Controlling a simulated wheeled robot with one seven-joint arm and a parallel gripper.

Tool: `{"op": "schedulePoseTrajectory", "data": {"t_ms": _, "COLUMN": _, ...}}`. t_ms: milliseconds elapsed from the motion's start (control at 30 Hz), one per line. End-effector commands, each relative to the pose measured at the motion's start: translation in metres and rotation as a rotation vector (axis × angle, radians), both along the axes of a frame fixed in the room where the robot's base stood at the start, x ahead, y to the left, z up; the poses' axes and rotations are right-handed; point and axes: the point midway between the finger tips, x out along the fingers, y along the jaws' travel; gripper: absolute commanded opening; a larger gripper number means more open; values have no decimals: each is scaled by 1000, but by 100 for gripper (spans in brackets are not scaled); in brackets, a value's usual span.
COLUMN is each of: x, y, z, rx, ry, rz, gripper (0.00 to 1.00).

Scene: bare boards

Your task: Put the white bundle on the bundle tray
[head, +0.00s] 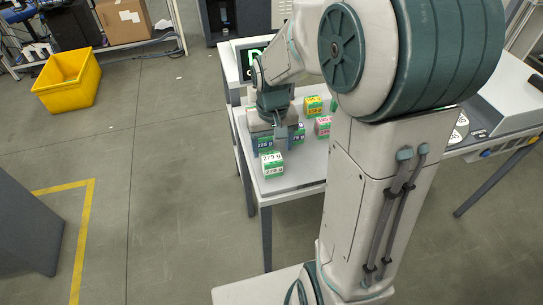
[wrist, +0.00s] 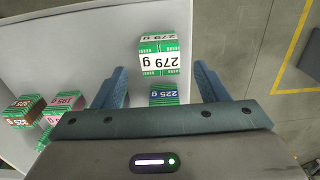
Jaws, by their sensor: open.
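The white bundle (head: 272,164), with green bands and a "279 g" label, stands near the front left corner of the table. It also shows in the wrist view (wrist: 160,58), just beyond the fingertips. My gripper (wrist: 161,82) is open and empty, pointing down over the table. A blue bundle (wrist: 164,97) marked 225 g shows between the fingers in the picture, partly hidden by the gripper body. Whether the fingers are down around it I cannot tell. The blue bundle also shows in the head view (head: 263,144). I cannot make out the bundle tray.
A pink bundle (wrist: 66,103) and a brown one (wrist: 22,112) lie left in the wrist view.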

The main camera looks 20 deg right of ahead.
Motion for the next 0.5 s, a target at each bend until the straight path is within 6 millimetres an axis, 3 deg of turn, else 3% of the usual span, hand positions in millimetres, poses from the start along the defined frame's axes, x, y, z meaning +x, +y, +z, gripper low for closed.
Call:
{"op": "schedulePoseTrajectory", "data": {"t_ms": 100, "x": 0, "y": 0, "z": 24, "rx": 0, "ry": -5, "rz": 1, "gripper": 67}}
{"op": "schedulePoseTrajectory", "data": {"t_ms": 333, "x": -1, "y": 0, "z": 47, "rx": -1, "ry": -3, "rz": 1, "gripper": 67}}
{"op": "schedulePoseTrajectory", "data": {"t_ms": 500, "x": -22, "y": -1, "z": 60, "rx": -8, "ry": -41, "rz": -1, "gripper": 67}}
